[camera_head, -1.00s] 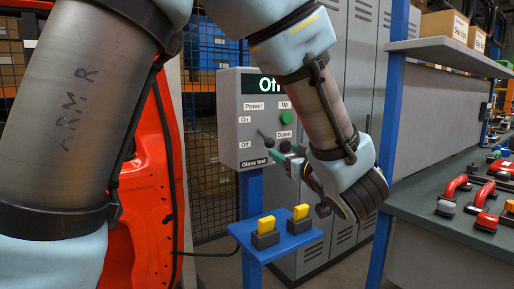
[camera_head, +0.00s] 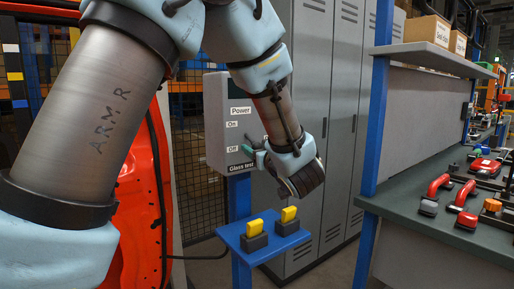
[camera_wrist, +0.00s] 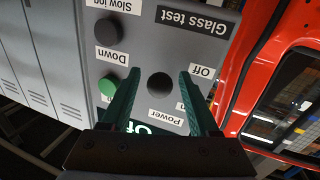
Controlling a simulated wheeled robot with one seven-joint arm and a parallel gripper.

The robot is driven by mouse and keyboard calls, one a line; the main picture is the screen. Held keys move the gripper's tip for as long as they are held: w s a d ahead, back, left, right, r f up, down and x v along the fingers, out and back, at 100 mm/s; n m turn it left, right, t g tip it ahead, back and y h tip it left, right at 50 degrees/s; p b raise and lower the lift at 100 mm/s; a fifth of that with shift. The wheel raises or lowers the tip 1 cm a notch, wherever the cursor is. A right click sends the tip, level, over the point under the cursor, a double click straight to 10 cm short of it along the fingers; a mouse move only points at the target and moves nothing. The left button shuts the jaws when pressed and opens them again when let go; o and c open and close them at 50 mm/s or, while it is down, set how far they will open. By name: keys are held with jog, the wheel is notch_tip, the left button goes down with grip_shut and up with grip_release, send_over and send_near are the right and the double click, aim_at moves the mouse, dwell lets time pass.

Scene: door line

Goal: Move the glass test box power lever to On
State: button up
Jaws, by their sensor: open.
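The grey glass test box (camera_head: 216,125) stands left of centre in the head view, with Power, On and Off labels on its face. In the wrist view the box (camera_wrist: 165,50) is upside down and fills the middle. The dark round knob of the power lever (camera_wrist: 159,84) shows there end-on, near the Off label. My gripper (camera_wrist: 158,74) is open, with one green finger on each side of the knob; I see no clear contact.
A green button (camera_wrist: 107,84) and a dark button (camera_wrist: 108,31) sit beside the lever on the box. A blue stand (camera_head: 263,247) with two yellow-topped blocks is below. Grey lockers (camera_head: 335,120) stand behind, a workbench (camera_head: 450,210) at right, and a red car door (camera_head: 150,200) at left.

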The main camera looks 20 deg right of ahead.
grip_shut()
dwell(0.3)
dwell(1.1)
